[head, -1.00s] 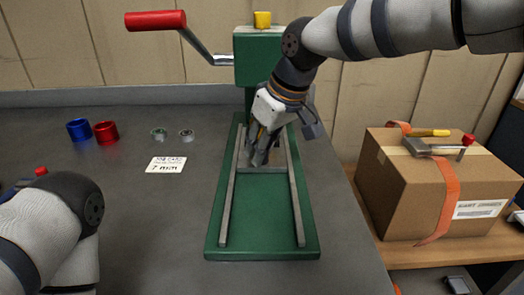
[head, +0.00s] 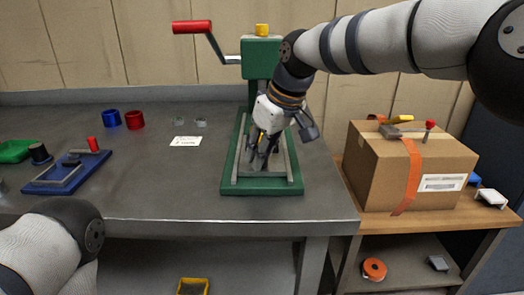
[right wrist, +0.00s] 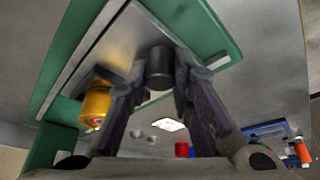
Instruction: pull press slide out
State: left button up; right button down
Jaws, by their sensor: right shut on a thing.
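The green press (head: 261,58) stands on the grey bench, with its red-handled lever (head: 192,27) up at the left. Its green base (head: 262,187) carries two pale rails. The grey press slide (right wrist: 118,48) lies between the rails and is mostly hidden by my gripper in the head view. My right gripper (head: 262,158) is over the front half of the base. In the right wrist view its fingers (right wrist: 160,85) are shut on a dark round knob (right wrist: 160,62) by the slide. My left gripper is out of view.
A blue ring (head: 112,119), a red ring (head: 134,120), two small clear parts and a job card (head: 185,141) lie left of the press. A blue fixture (head: 68,173) sits at the far left.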

jog(key=shift+s+f, duration=0.1)
jog(key=shift+s, duration=0.1)
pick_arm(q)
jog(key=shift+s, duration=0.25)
pick_arm(e)
jog(key=shift+f, duration=0.15)
jog(key=shift+s, duration=0.1)
jog(key=c, duration=1.4)
grip_release()
jog(key=shift+s, duration=0.1)
jog(key=v, duration=1.2)
